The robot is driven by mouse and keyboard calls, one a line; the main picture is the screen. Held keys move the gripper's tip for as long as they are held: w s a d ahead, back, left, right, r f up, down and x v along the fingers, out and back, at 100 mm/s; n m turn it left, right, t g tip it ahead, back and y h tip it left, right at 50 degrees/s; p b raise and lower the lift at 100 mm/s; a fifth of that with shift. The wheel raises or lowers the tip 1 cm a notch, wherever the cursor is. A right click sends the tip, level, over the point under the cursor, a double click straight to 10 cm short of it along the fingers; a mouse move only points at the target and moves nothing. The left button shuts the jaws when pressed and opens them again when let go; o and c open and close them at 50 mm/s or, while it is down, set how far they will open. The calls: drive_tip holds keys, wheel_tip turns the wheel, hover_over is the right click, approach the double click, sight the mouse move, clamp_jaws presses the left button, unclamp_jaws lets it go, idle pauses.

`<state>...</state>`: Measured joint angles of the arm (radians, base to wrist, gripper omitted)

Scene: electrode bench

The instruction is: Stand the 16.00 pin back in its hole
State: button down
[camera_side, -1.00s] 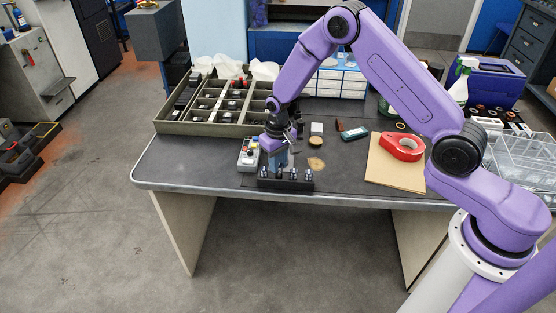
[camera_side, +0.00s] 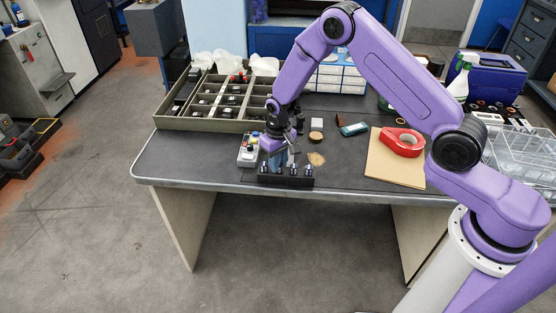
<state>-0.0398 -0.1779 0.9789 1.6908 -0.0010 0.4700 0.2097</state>
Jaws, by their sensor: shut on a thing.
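A black pin block (camera_side: 285,181) lies at the front edge of the bench, with several small pale-topped pins standing along it. My gripper (camera_side: 284,156) points down just behind and above the block, left of the middle of the bench. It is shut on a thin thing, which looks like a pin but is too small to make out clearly. The fingertips and the lower end of the held thing are partly lost against the dark mat and block. The size marks and the 16.00 hole cannot be read from here.
A grey and white box with coloured knobs (camera_side: 247,155) stands close left of my gripper. A compartment tray (camera_side: 166,123) is behind.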

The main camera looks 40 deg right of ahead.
drive_tip(key=c, duration=0.9)
unclamp_jaws()
drive_tip(key=shift+r, duration=0.1)
wheel_tip(320, 180, up, 17)
drive_tip(key=shift+r, duration=0.2)
drive_tip(key=shift+r, duration=2.4)
